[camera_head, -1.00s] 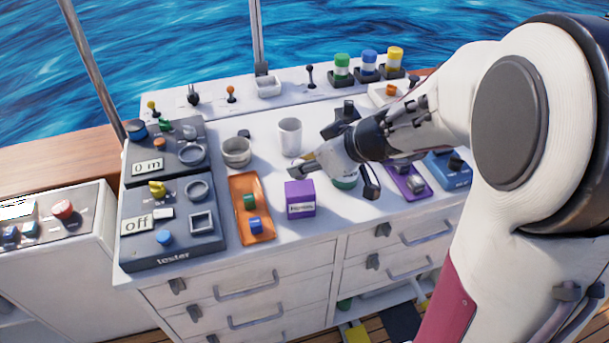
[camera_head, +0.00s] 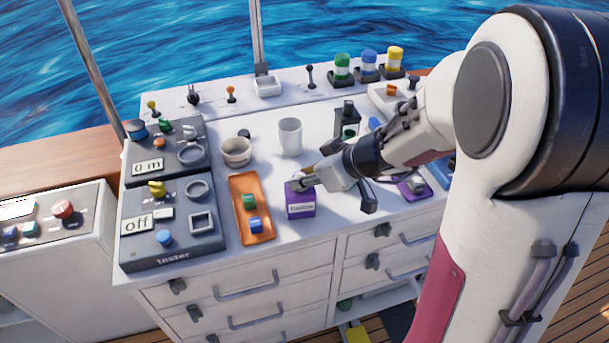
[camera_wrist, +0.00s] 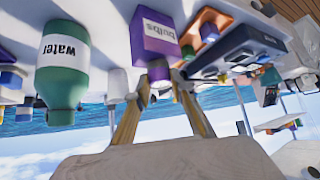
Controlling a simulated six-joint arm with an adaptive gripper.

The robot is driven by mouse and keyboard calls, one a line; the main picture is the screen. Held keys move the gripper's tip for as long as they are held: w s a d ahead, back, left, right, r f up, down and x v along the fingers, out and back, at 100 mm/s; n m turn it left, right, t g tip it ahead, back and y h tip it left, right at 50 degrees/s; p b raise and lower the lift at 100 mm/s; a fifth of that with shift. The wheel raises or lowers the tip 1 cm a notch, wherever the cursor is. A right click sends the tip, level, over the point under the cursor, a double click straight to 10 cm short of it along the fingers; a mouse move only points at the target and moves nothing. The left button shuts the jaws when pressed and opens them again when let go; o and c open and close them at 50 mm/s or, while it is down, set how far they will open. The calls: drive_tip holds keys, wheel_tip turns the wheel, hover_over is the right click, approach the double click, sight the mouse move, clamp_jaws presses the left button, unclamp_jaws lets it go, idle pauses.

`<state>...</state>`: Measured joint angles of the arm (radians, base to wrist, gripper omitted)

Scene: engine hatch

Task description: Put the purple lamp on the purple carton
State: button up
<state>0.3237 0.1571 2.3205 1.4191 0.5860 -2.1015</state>
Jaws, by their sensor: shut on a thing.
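The purple carton (camera_head: 301,205) stands upright on the white worktop, in front of my gripper. It also shows in the wrist view (camera_wrist: 155,35), with a label reading "bulbs". My gripper (camera_head: 302,182) is at the carton's top in the head view. In the wrist view my gripper (camera_wrist: 159,80) is shut on a small dark purplish thing (camera_wrist: 158,70), which looks like the purple lamp. This thing overlaps the carton's edge there. I cannot tell whether it touches the carton. Most of the lamp is hidden by the fingers in the head view.
An orange tray (camera_head: 238,226) with a green and a blue block lies left of the carton. A white cup (camera_head: 290,137) and a bowl (camera_head: 236,152) stand behind. The front worktop edge is near.

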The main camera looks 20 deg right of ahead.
drive_tip(key=shift+f, duration=0.1)
drive_tip(key=o, duration=1)
drive_tip(key=shift+v, duration=6.1)
drive_tip(key=shift+a, duration=0.1)
